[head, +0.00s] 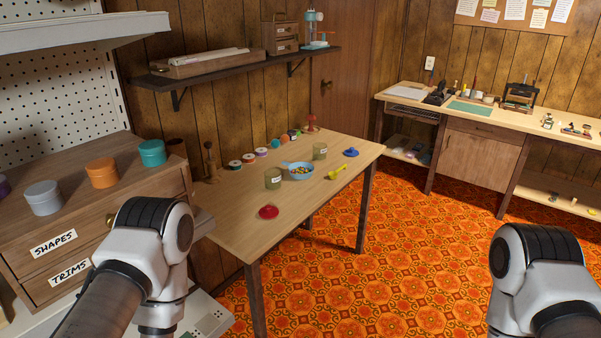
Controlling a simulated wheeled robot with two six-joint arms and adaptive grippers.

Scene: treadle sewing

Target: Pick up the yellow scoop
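The yellow scoop (337,172) lies on the light wooden table (238,222), near its right-hand edge. It is to the right of a blue bowl (298,170) holding small mixed pieces, and in front of a dark blue lid (351,153). Nothing covers the scoop. My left arm comes in at the lower left and my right arm at the lower right, both well apart from the scoop. Neither gripper shows in the head view.
Two jars (273,178), a red lid (269,212) and several small spools stand on the table. A drawer cabinet (70,215) with coloured tubs is at the left. A wall shelf (235,70) hangs above the table. Open patterned floor (410,240) lies to the right.

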